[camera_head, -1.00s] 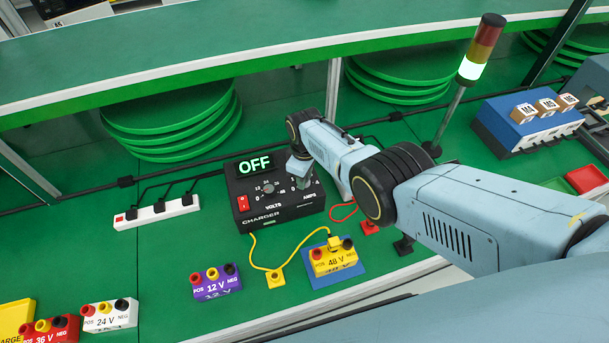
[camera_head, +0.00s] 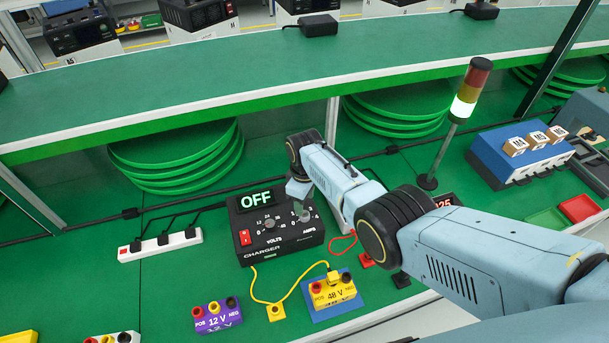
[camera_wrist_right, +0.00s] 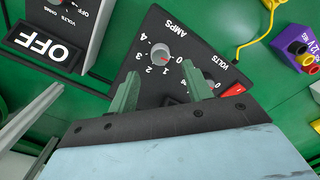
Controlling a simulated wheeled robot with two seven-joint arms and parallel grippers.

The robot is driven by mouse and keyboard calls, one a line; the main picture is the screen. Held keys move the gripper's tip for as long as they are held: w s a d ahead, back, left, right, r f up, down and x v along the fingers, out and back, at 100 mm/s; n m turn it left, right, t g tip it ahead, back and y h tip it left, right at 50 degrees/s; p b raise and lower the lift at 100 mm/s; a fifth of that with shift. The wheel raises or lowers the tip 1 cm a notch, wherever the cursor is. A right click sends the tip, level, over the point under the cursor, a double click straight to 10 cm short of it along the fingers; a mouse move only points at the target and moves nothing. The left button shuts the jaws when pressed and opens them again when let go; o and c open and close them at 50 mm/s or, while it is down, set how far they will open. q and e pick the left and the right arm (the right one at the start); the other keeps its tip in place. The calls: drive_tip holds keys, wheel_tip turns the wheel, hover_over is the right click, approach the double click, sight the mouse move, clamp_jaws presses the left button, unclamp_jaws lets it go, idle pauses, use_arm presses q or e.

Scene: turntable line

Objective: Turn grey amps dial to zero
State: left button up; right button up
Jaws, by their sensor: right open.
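The black charger (camera_head: 285,240) stands on the green bench with its display (camera_head: 256,198) reading OFF. Its grey amps dial (camera_head: 303,216) is on the right of the sloped panel, and it also shows in the wrist view (camera_wrist_right: 162,54). A red mark on the dial points toward the low end of the scale, near 0 and 1; I cannot tell exactly where. My right gripper (camera_head: 306,202) hangs just over the dial. In the wrist view its fingers (camera_wrist_right: 160,72) are apart, with the dial beyond the gap and nothing held. My left gripper is not in view.
The volts dial (camera_head: 269,224) and red switch (camera_head: 244,237) are left of the amps dial. A yellow 48 V block (camera_head: 333,293) on a blue pad and a purple 12 V block (camera_head: 218,316) are in front. A signal tower (camera_head: 464,105) stands behind right, its white section lit.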

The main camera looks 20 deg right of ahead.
sight(305, 213)
wheel_tip(305, 213, up, 8)
drive_tip(key=p, duration=0.1)
drive_tip(key=shift+f, duration=0.2)
idle(0.4)
